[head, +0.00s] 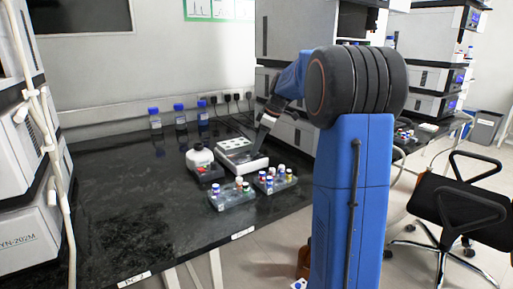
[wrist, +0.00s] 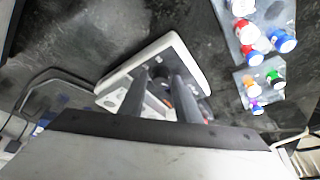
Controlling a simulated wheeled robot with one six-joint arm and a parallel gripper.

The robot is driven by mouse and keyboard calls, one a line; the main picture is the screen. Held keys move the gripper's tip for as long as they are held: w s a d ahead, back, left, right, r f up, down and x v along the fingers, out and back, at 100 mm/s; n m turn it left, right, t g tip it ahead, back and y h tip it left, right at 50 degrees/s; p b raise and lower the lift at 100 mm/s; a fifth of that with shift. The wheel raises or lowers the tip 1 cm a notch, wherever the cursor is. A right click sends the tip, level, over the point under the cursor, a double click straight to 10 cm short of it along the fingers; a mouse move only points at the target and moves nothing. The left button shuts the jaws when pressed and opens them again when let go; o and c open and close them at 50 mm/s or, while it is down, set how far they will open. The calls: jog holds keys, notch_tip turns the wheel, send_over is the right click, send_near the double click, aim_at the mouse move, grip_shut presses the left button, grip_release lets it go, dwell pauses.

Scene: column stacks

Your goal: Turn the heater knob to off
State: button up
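A low white-edged unit (head: 243,163) stands on the black bench, with a pale panel of round wells at its back. I cannot tell for sure that it is the heater. My gripper (head: 262,138) points down over its right side. In the wrist view, the unit (wrist: 185,45) shows as a white rim around a dark face. My gripper's two grey fingers (wrist: 160,80) reach over that face with a gap between them. A small dark round part (wrist: 159,71) shows near the fingertips; it may be the knob. Whether the fingers touch it is unclear.
Racks of capped vials (head: 232,199) (head: 276,182) sit in front. Blue-capped bottles (head: 179,118) line the back. The left bench is clear.

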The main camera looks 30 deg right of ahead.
jog(key=shift+o, duration=0.3)
jog(key=v, duration=1.7)
jog(key=shift+d+r, duration=0.15)
jog(key=shift+d, duration=0.05)
jog(key=shift+s, duration=0.1)
jog(key=s+a+f+m+h, duration=0.1)
jog(key=s+a+f+m, duration=0.25)
jog(key=s+a, duration=0.5)
jog(key=s+a+f+m+h, duration=0.15)
jog(key=s+a+f, duration=0.25)
jog(key=s+a, duration=0.45)
jog(key=s+a+f+m+t, duration=0.1)
jog(key=s+a+f+m, duration=0.1)
jog(key=s+f, duration=0.6)
jog(key=s+a+f+m, duration=0.2)
jog(key=s+a+f, duration=0.3)
jog(key=s+f, duration=0.4)
jog(key=shift+s+m+t+h, duration=0.3)
jog(key=shift+s+t+h, duration=0.1)
jog(key=shift+s, duration=0.1)
